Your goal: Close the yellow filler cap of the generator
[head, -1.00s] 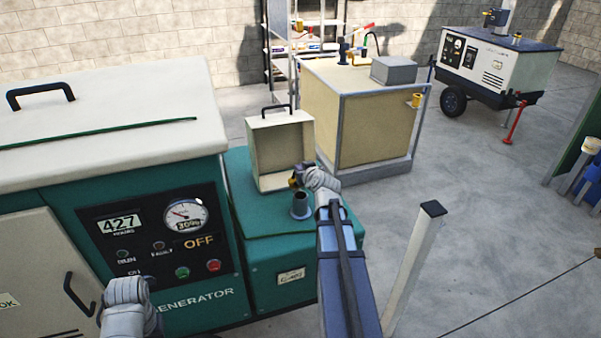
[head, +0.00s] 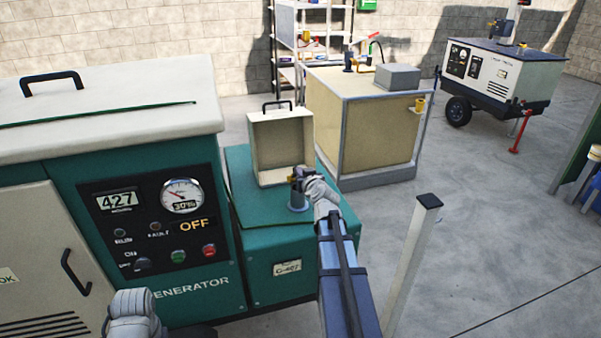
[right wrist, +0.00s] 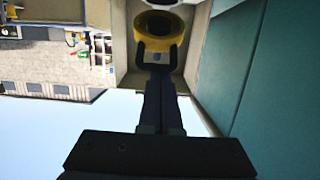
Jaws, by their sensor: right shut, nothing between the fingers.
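The yellow filler cap (right wrist: 152,48) shows in the right wrist view as a yellow ring with a dark hollow, just beyond my fingertips. The grey filler neck (head: 298,203) stands on the teal generator top (head: 250,212). My right gripper (head: 297,178) is just above the neck in the head view and hides its mouth. Its fingers are shut with nothing between them, and their tips are close to the cap in the wrist view. In the head view the cap is mostly hidden by the gripper. My left wrist shows at the lower left; its fingers cannot be made out.
An open cream box-shaped cover (head: 280,142) stands upright behind the neck. The control panel (head: 160,218) is to the left. A grey post (head: 415,255) rises at the right.

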